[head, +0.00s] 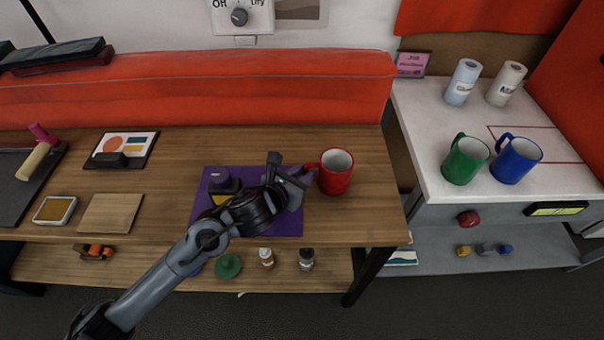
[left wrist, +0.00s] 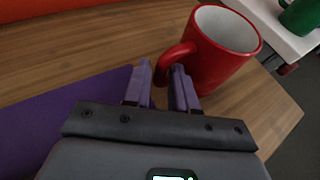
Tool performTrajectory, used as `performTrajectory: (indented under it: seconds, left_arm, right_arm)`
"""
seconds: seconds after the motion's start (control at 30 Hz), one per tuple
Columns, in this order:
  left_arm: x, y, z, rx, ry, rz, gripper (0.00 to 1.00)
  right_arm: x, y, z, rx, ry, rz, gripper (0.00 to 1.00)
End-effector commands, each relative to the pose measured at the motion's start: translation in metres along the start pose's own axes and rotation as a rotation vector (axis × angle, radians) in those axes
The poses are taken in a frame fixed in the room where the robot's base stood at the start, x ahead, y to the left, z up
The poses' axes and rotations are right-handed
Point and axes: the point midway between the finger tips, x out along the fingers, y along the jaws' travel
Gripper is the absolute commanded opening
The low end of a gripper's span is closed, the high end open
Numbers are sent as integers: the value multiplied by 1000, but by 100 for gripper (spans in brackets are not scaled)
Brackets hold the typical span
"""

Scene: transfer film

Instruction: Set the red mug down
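The red mug (head: 335,172) is upright over the right part of the wooden table, just right of the purple mat (head: 285,222). Its handle points left, towards my left gripper (head: 303,177). In the left wrist view, the purple fingers of the left gripper (left wrist: 163,85) stand on either side of the handle of the red mug (left wrist: 215,62), and the handle fills the gap between their tips. I cannot tell whether the mug's base touches the table. My right gripper is not in view.
A white side table (head: 420,125) at the right holds a green mug (head: 465,160), a blue mug (head: 516,160) and two paper-like rolls. A red rectangle outline is marked on it. A wooden board (head: 110,213) lies at the left. Bare wood shows behind the mug.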

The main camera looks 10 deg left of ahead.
Motion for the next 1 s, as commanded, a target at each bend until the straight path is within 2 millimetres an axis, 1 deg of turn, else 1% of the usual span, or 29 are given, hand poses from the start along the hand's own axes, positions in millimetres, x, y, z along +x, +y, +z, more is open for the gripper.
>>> performTrajectory:
  seconds: [0.03, 0.07, 0.3, 0.47, 0.57, 0.67, 0.9, 1.0]
  left_arm:
    - [0, 0, 0, 0, 0, 0, 34]
    - [0, 0, 0, 0, 0, 0, 38]
    - [0, 0, 1, -1, 0, 0, 38]
    - [-3, 0, 5, -1, 0, 1, 38]
    - [-15, 1, 4, 2, 0, 1, 38]
    - [-31, 1, 4, 4, 1, 1, 38]
    - [-77, 1, 4, 3, 1, 1, 38]
    - [-93, 0, 4, 3, 1, 0, 38]
  right_arm:
    - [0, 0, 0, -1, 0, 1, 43]
    - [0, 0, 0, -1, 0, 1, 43]
    - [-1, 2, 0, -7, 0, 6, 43]
    - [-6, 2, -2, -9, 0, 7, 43]
    - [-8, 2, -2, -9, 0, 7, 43]
    - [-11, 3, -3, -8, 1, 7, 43]
    - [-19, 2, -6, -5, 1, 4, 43]
    - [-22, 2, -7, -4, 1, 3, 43]
